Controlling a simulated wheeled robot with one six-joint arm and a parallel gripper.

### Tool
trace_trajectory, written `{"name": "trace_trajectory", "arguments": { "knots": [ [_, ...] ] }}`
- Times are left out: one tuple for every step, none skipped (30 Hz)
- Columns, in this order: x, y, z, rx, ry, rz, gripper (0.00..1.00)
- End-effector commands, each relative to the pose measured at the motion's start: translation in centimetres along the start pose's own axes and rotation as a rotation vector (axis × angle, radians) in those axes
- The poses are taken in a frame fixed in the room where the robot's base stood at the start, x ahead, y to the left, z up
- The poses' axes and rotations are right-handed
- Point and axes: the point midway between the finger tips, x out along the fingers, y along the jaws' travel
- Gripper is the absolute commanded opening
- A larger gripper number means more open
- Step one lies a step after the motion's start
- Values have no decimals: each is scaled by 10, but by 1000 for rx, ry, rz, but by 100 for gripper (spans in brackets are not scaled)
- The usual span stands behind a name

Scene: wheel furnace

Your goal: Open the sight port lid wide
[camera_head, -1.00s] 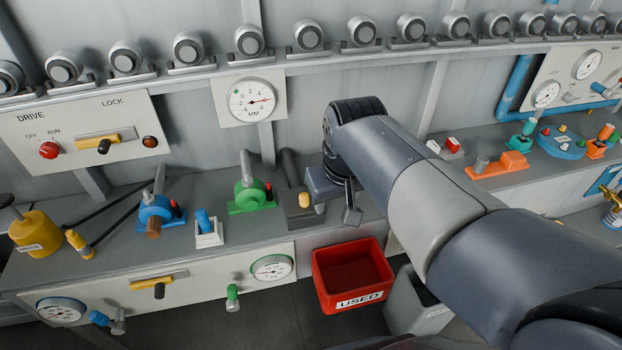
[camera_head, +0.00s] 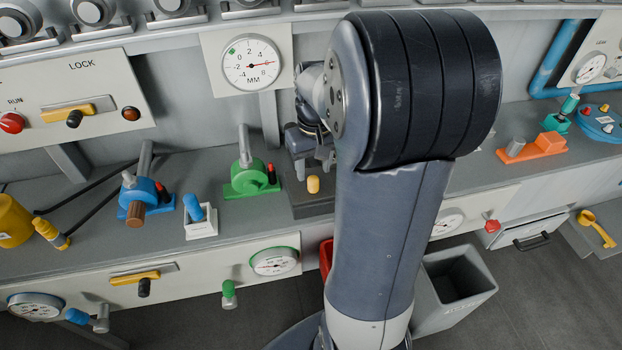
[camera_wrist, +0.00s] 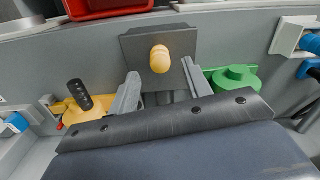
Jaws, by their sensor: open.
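The dark grey block (camera_head: 308,208) on the grey bench carries a yellow knob (camera_head: 313,185); this appears to be the sight port lid, though no label is visible. In the wrist view the dark plate (camera_wrist: 135,48) stands ahead with the yellow knob (camera_wrist: 160,59) at its middle. My gripper (camera_head: 313,170) is just above and behind the knob. In the wrist view my gripper (camera_wrist: 161,88) is open, its fingers either side of the knob's line and nothing visible between them. My arm hides the block's right side in the head view.
A green valve (camera_head: 247,178) stands close left of the block, with a blue valve (camera_head: 147,195) further left. A red bin (camera_head: 326,258) and a grey bin (camera_head: 462,275) stand below the bench front. An orange fixture (camera_head: 540,147) is right of my arm.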

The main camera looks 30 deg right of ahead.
Motion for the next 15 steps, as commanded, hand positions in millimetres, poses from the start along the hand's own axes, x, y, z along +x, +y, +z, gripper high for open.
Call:
{"name": "trace_trajectory", "arguments": {
  "knots": [
    [11,0,0,0,-4,-1,47],
    [16,0,0,0,-4,-1,47],
    [23,0,1,0,-4,-1,47],
    [27,0,1,0,-3,-1,47],
    [31,0,0,0,-2,-1,47],
    [35,0,0,0,-2,-1,47],
    [38,0,0,0,-2,-1,47],
    [41,0,0,0,-2,-1,47],
    [44,0,0,0,-2,0,47],
    [45,0,0,0,0,0,47],
    [46,0,0,0,1,0,47],
    [47,0,0,0,1,0,47],
    [48,0,0,0,1,0,47],
    [48,0,0,0,1,0,47],
    [48,0,0,0,2,0,47]
  ]
}}
